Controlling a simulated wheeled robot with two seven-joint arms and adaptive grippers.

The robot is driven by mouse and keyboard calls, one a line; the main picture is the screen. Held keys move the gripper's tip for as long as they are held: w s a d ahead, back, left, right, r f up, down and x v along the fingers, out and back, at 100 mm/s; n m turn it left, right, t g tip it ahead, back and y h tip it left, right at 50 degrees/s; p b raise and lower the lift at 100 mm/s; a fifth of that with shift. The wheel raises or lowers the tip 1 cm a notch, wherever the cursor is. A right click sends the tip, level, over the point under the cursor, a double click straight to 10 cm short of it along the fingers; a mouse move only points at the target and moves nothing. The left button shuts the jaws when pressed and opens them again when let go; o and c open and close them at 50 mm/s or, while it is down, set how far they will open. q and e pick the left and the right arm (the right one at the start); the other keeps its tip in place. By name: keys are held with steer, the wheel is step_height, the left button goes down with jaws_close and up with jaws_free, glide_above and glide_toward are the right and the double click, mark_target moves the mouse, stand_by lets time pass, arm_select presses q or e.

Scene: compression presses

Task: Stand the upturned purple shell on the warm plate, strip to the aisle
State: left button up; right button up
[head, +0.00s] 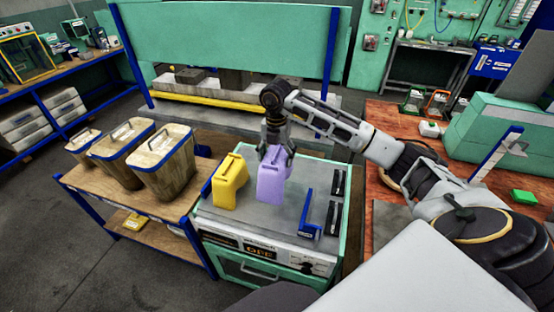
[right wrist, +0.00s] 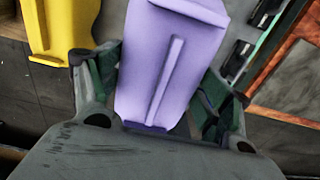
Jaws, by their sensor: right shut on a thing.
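The purple shell (head: 270,182) is at the middle of the grey warm plate (head: 252,217), with its strip side partly showing. My right gripper (head: 275,155) is above it and shut on its upper part. In the right wrist view the purple shell (right wrist: 172,60) sits between the two fingers of my right gripper (right wrist: 160,95), and a raised strip runs along its face. I cannot tell whether the shell's base touches the plate. A yellow shell (head: 229,182) stands on the plate to the left, apart from the purple one; it also shows in the right wrist view (right wrist: 62,30). My left gripper is not in view.
A blue bracket (head: 308,218) and black clips (head: 336,200) stand on the plate's right part. Several bins (head: 160,160) stand on the wooden cart at left. A press with a yellow bar (head: 215,100) is behind. A wooden bench (head: 400,125) is at right.

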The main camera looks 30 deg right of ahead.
mark_target(277, 153)
steer(key=r, duration=0.1)
steer(key=w+d+r, duration=0.1)
steer(key=r, duration=0.1)
steer(key=w+r, duration=0.1)
steer(key=shift+w+d+r+b, duration=0.1)
steer(key=shift+d+r+b, duration=0.05)
steer(key=shift+d+b, duration=0.25)
steer(key=shift+d+r, duration=0.35)
steer(key=shift+d, duration=0.05)
steer(key=shift+d+f+b, duration=0.1)
steer(key=shift+b, duration=0.25)
steer(key=s+f, duration=0.1)
steer(key=s+a+f, duration=0.2)
steer(key=f, duration=0.1)
steer(key=shift+a, duration=0.1)
steer(key=shift+w+a, duration=0.1)
steer(key=shift+a, duration=0.3)
steer(key=shift+r, duration=0.15)
steer(key=shift+r+p, duration=0.8)
steer(key=shift+r, duration=0.15)
steer(key=shift+r+p, duration=0.5)
steer(key=shift+r, duration=0.45)
